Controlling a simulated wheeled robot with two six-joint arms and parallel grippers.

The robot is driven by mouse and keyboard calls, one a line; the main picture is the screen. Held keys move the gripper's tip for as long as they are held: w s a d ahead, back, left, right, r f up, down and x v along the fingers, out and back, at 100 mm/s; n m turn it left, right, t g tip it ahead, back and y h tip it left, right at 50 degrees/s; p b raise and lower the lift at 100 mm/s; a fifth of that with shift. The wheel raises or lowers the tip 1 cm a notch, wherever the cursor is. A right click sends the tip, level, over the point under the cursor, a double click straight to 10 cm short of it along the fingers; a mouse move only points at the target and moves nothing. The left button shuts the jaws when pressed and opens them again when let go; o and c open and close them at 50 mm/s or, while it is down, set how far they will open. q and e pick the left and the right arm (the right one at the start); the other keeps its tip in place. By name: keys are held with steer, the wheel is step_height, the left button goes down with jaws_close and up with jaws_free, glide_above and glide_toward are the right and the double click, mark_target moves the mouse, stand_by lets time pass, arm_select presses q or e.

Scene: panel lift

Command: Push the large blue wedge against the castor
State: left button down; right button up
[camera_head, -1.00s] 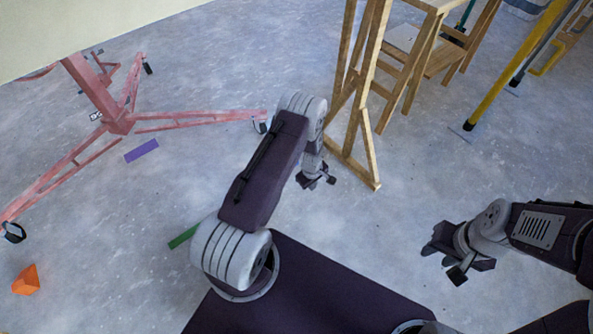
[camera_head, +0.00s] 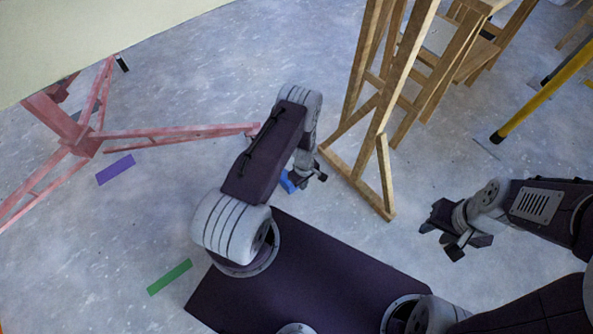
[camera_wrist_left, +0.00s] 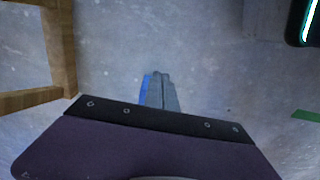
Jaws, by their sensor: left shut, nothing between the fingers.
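The blue wedge (camera_head: 288,183) lies on the floor and shows as a small blue patch beside my left gripper (camera_head: 316,176), partly hidden by the arm. In the left wrist view, a blue strip (camera_wrist_left: 147,88) shows along the left side of my shut left gripper (camera_wrist_left: 160,91); I cannot tell if they touch. The red lift leg (camera_head: 180,132) ends behind my left arm, so the castor at its end is hidden in the head view. A dark rounded thing (camera_wrist_left: 306,22) at the wrist view's top right is unclear. My right gripper (camera_head: 444,240) is open and empty.
A wooden frame (camera_head: 385,160) stands close right of my left gripper. A purple strip (camera_head: 115,169) and a green strip (camera_head: 170,277) lie on the floor. A yellow pole (camera_head: 540,98) leans at the right. A pale panel (camera_head: 90,30) covers the top left.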

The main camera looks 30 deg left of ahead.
mark_target(289, 187)
arm_select(q)
step_height(289, 187, down, 11)
steer(key=b, duration=0.7)
steer(key=shift+b, duration=0.3)
steer(key=a, duration=0.1)
steer(key=w+a+b, duration=0.1)
steer(key=shift+a+r, duration=0.3)
steer(key=shift+r, duration=0.1)
steer(key=shift+w+a+r, duration=0.2)
steer(key=shift+w+a, duration=0.05)
steer(key=shift+a, duration=0.25)
